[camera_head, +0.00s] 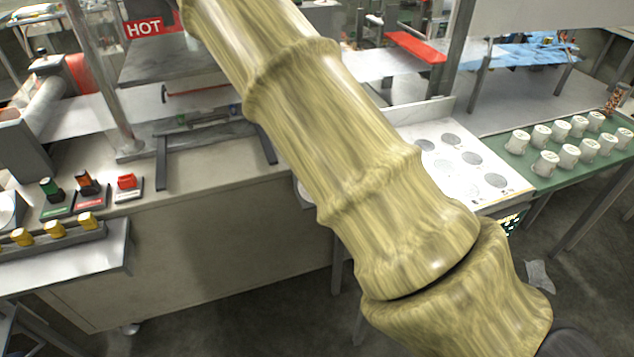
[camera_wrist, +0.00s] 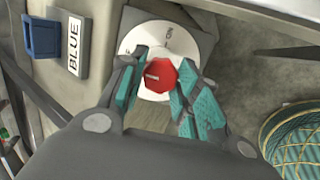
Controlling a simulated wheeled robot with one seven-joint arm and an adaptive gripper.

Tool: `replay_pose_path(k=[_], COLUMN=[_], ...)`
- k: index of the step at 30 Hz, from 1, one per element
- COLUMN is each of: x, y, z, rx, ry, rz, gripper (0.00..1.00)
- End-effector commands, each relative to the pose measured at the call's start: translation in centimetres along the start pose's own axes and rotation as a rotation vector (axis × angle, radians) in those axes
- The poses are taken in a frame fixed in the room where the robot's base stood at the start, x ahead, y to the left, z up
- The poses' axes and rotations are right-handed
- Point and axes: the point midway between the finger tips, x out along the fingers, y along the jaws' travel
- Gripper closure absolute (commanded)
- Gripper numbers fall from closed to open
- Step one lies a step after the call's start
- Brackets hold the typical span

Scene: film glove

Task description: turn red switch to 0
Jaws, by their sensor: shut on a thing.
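The red switch (camera_wrist: 158,76) is a faceted red knob with a pale mark on its face, in the middle of the wrist view. It sits on a round white dial plate (camera_wrist: 135,38) with small dark lettering near its top edge; I cannot read its setting surely. My gripper (camera_wrist: 164,66) has its teal-padded fingers on either side of the knob and is shut on it. The fingers hide parts of the dial. In the head view my gripper is not visible, and I cannot make out this knob there.
Beside the dial are a BLUE label (camera_wrist: 73,45) and a blue box (camera_wrist: 42,37). The head view shows a red button (camera_head: 127,182) at left, a HOT sign (camera_head: 143,27), and several white cups (camera_head: 569,155) on a green mat at right. My sleeved arm covers the middle.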

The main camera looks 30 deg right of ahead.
Motion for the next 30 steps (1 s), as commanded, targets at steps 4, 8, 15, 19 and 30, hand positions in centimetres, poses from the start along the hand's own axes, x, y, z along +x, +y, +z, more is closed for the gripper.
replay_pose_path(k=[4, 8, 15, 19, 30], x=[0.00, 0.00, 0.00, 0.00, -0.91], y=[0.01, 0.00, 0.00, 0.00, 0.04], z=[-0.05, -0.04, -0.03, -0.02, -0.01], rx=[-0.006, -0.006, -0.005, -0.005, -0.004], ry=[0.001, 0.001, 0.000, 0.000, 0.000], rz=[0.001, 0.001, 0.001, 0.001, 0.001], gripper=[0.91, 0.92, 0.48, 0.46, 0.46])
